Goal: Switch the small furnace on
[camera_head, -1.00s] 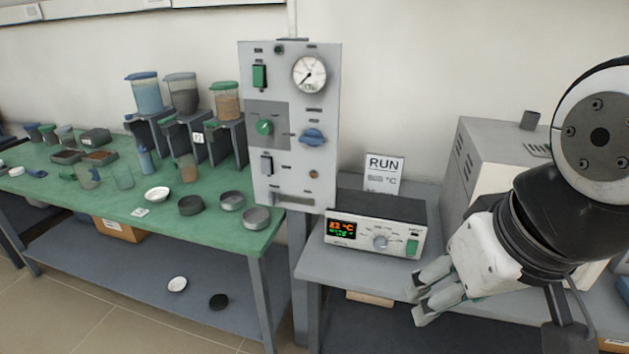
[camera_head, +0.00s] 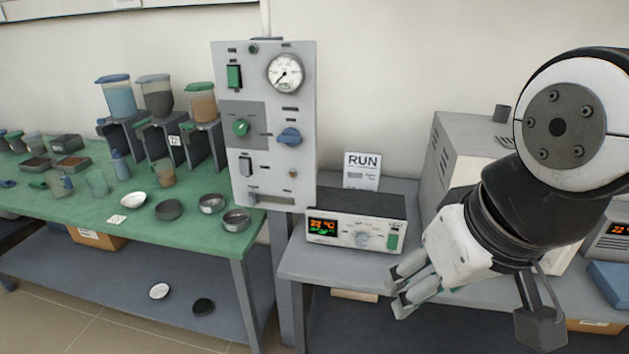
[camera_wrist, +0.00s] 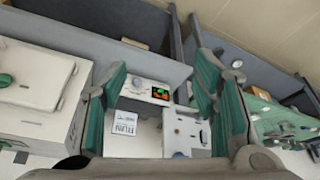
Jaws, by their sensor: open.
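A grey furnace body (camera_head: 465,150) stands on the right bench, mostly hidden behind my arm. A low control box (camera_head: 322,229) sits beside it, with a lit orange and green display, a round dial (camera_head: 362,240) and a green switch (camera_head: 393,242). Another unit with a lit display (camera_head: 617,229) is cut off at the right edge. I cannot tell which unit is the small furnace. My gripper (camera_head: 404,288) is open and empty, in front of the bench, to the lower right of the control box, apparently touching nothing. The wrist view shows the control box (camera_wrist: 146,88) between the open fingers (camera_wrist: 162,78).
A grey panel (camera_head: 265,120) with a gauge and switches stands left of the control box. A RUN sign (camera_head: 361,171) stands behind the box. The green table (camera_head: 110,207) at left holds jars and dishes. A blue object (camera_head: 610,279) lies at right.

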